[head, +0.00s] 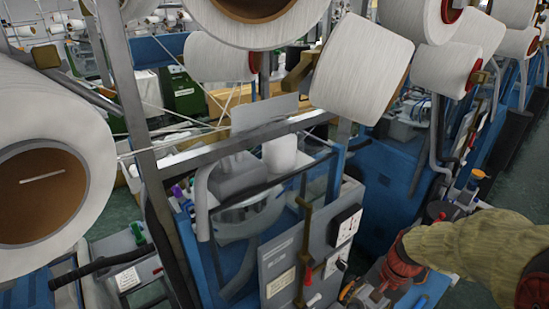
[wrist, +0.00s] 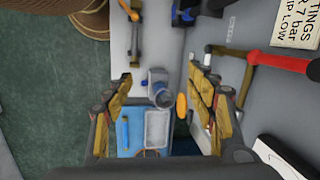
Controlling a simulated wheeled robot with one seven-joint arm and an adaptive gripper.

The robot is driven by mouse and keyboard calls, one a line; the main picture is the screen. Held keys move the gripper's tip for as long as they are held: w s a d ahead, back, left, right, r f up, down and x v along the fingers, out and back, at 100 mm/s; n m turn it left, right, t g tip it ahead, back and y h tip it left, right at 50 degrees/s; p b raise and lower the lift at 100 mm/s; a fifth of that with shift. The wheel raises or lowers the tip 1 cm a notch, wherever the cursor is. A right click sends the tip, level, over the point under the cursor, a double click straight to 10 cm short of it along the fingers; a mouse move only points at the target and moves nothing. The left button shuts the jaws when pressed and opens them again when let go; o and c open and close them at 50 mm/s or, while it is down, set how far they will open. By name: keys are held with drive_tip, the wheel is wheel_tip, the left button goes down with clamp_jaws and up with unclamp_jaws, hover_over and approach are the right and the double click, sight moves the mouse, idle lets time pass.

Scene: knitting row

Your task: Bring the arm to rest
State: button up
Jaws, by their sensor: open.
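My gripper (wrist: 162,84) shows in the wrist view with its two worn yellow fingers spread wide apart. It is open, and I see nothing held between the fingers. Beyond the gap are a small grey cylindrical fitting (wrist: 160,90), an orange oval piece (wrist: 181,106) and a blue part with a pale panel (wrist: 157,130). I cannot tell how far the fingertips are from them. In the head view my arm, in a tan woven sleeve with red joints, reaches in from the right edge toward the machine's low front. The gripper is not clear there.
A knitting machine with a grey panel (head: 285,270) and blue frame stands ahead. Large white yarn cones (head: 360,68) hang above it, one close at left (head: 50,150). The wrist view shows a red-handled tool (wrist: 280,62) at right and green floor (wrist: 50,110) at left.

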drive_tip(key=s+a+n+t+h+b, duration=0.2)
drive_tip(key=s+a+n+t+b, duration=0.3)
drive_tip(key=s+n+b, duration=0.3)
drive_tip(key=s+b, duration=0.4)
drive_tip(key=b, duration=0.5)
drive_tip(key=shift+s+r+n+b, duration=0.25)
drive_tip(key=shift+r+n+b, duration=0.05)
drive_tip(key=shift+n+b, duration=0.1)
drive_tip(key=shift+a, duration=0.1)
drive_tip(key=shift+c, duration=1.2)
